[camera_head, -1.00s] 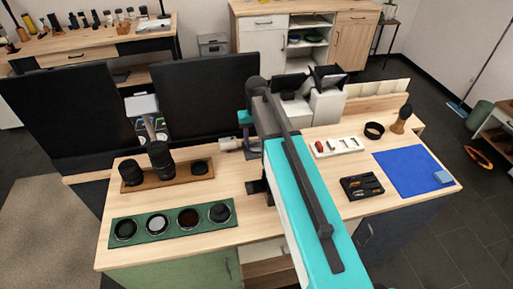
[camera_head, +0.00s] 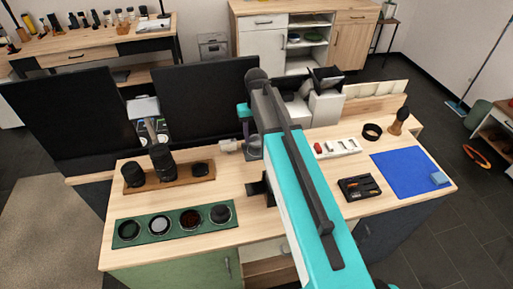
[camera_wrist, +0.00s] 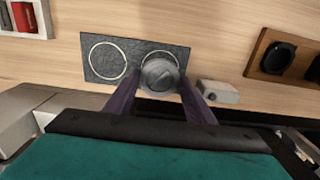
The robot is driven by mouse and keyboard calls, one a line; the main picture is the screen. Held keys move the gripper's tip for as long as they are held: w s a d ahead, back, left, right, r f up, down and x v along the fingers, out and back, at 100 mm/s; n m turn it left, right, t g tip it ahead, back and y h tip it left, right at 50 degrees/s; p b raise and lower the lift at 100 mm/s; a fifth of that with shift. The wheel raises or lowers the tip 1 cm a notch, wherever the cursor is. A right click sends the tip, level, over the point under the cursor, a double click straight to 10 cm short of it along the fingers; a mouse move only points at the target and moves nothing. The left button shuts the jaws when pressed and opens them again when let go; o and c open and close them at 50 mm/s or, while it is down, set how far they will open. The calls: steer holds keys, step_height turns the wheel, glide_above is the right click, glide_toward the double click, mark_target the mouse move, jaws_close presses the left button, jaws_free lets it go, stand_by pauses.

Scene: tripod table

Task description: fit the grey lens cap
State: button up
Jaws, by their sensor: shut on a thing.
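In the wrist view, a grey round cap (camera_wrist: 159,74) sits between the purple fingers of my gripper (camera_wrist: 160,80), which is shut on it. It overlaps the right of two pale rings on a dark slate mat (camera_wrist: 133,51); whether it touches the mat cannot be told. The left ring is empty. In the head view my arm hides most of the mat (camera_head: 256,188) and the fingertips. Black lenses (camera_head: 160,158) stand on a wooden tray (camera_head: 183,177) at the left, with a low dark round piece (camera_head: 200,169) at the tray's right.
A green tray (camera_head: 143,239) with several round filters lies front left. A small grey box (camera_wrist: 218,92) sits close to my right finger. Two dark monitors (camera_head: 205,95) stand behind. A blue mat (camera_head: 410,172) and black tool tray (camera_head: 359,187) lie right.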

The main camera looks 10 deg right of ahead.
steer(key=shift+r+p, duration=0.45)
steer(key=shift+r, duration=0.45)
steer(key=shift+r, duration=0.1)
